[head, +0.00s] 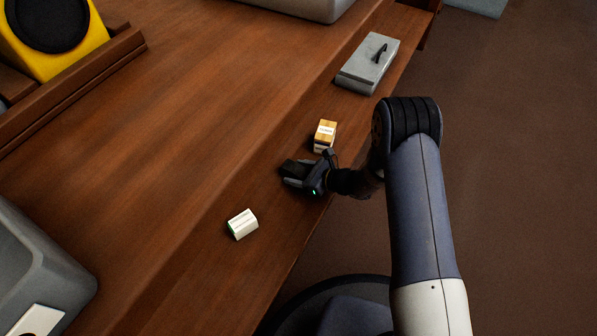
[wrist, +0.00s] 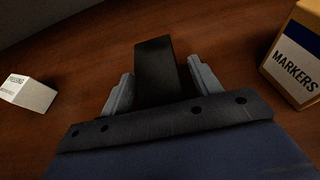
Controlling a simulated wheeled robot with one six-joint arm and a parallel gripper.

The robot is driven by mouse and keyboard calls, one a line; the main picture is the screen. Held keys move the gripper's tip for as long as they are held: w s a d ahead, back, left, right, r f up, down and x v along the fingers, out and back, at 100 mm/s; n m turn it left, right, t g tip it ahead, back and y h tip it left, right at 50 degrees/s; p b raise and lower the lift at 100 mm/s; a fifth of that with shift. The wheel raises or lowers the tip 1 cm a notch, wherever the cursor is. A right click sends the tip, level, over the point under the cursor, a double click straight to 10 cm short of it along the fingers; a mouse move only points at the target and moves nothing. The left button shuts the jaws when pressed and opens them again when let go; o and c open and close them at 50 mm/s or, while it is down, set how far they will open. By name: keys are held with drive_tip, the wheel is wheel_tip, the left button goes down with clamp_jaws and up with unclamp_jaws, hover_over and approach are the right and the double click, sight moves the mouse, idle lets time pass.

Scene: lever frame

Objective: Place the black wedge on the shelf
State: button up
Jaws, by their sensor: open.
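The black wedge (head: 290,167) lies on the brown wooden surface in the head view. In the wrist view the wedge (wrist: 154,62) stands between the two grey fingers. My gripper (head: 297,176) is open around it, and in the wrist view the gripper (wrist: 161,88) shows a finger on each side, with a narrow gap at the left one. Whether the right finger touches the wedge I cannot tell. The wedge's near end is hidden by the gripper body. I cannot tell for sure which wooden level is the shelf.
A yellow and white markers box (head: 325,135) stands just behind my gripper; a white box (head: 242,224) lies nearer, to its left. A grey box with a black handle (head: 370,62) is farther back. A wooden rail (head: 75,88) fronts a yellow-framed object (head: 82,57). The broad wooden surface (head: 190,110) is clear.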

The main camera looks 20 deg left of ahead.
drive_tip(key=shift+d+r, duration=0.1)
drive_tip(key=shift+r, duration=0.15)
drive_tip(key=p+v, duration=0.4)
drive_tip(key=v, duration=0.6)
drive_tip(key=shift+d+r+p, duration=0.15)
drive_tip(key=shift+d+p, duration=0.15)
drive_tip(key=shift+p, duration=0.05)
drive_tip(key=shift+s+d+r, duration=0.1)
drive_tip(key=shift+d, duration=0.45)
drive_tip(key=shift+c, duration=0.2)
